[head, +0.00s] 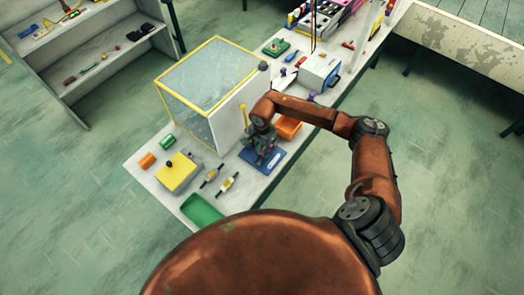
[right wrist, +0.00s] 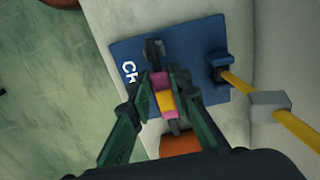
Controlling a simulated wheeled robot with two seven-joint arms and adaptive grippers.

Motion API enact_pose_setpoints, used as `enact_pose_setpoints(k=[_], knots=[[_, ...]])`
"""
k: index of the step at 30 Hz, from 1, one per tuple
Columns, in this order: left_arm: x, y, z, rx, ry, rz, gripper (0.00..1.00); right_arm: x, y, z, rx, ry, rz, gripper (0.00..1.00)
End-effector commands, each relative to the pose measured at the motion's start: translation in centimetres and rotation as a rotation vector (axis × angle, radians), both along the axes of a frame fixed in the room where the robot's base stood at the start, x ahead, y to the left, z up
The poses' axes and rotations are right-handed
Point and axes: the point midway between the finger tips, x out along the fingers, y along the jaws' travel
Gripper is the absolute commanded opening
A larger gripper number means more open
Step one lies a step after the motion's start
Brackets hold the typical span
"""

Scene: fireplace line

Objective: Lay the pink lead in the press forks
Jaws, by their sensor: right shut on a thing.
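The pink lead (right wrist: 163,97), pink with a yellow band in its middle, is between the fingers of my right gripper (right wrist: 160,100). The gripper is shut on it, over the blue press base (right wrist: 190,55) with white lettering. Dark parts show beyond both ends of the lead; I cannot tell whether they are the forks or the lead's own ends, nor whether the lead touches the forks. In the head view my right gripper (head: 264,153) is above the blue base (head: 275,164) and hides the lead. My left gripper is not in view.
The press's yellow lever (right wrist: 236,83) carries a grey block (right wrist: 270,104) and stands right of the gripper. An orange bin (head: 289,129) is close to my right wrist. A clear yellow-edged box (head: 200,95), a yellow box (head: 177,175) and a green tray (head: 202,210) stand on the bench.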

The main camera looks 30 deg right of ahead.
Motion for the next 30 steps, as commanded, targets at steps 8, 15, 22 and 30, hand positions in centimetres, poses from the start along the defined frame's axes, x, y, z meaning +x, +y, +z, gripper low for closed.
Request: enact_pose_setpoints(k=[8, 15, 22, 30], knots=[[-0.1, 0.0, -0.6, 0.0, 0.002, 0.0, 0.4, 0.0, 0.0, -0.7, 0.0, 0.0, 0.0, 0.0], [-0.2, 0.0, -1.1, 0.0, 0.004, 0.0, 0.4, 0.0, 0.0, -1.2, 0.0, 0.0, 0.0, 0.0], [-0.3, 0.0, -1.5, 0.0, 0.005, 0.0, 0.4, 0.0, 0.0, -1.6, 0.0, 0.0, 0.0, 0.0], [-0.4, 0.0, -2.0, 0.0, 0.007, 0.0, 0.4, 0.0, 0.0, -2.2, 0.0, 0.0, 0.0, 0.0]])
